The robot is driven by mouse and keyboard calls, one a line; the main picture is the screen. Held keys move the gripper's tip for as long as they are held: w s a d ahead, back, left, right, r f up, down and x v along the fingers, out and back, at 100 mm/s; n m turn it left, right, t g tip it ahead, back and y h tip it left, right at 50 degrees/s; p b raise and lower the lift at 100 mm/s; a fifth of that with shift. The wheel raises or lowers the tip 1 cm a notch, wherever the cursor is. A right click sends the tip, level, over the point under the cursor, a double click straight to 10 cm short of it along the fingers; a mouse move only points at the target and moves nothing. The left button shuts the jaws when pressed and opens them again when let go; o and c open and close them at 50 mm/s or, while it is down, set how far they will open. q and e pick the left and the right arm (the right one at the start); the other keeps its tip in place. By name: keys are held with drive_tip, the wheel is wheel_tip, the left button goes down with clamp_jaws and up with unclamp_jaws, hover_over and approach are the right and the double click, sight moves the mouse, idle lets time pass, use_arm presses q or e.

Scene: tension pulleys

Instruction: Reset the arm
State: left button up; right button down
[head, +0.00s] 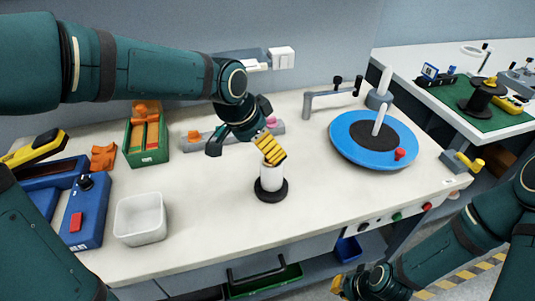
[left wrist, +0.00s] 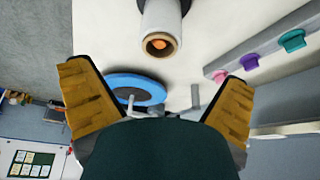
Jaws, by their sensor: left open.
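My left gripper (head: 245,151) hangs over the middle of the bench, its yellow-padded fingers spread wide with nothing between them. In the left wrist view both pads of the open gripper (left wrist: 160,88) show clearly apart. A white roll on a round black base (head: 271,184) stands upright just below one yellow pad in the head view. The roll's hollow end (left wrist: 160,45) shows beyond the fingertips in the left wrist view; I cannot tell whether a finger touches it. My right gripper (head: 348,284) is low at the bottom right, beside the bench front; its jaw opening is unclear.
A blue turntable (head: 345,148) with a white post and red knob stands at the right. A white bin (head: 140,218), a green box (head: 146,142), and a blue box with a red button (head: 85,212) are at the left. Bare bench lies around the roll.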

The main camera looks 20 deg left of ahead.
use_arm(q)
drive_tip(key=shift+v, duration=1.1)
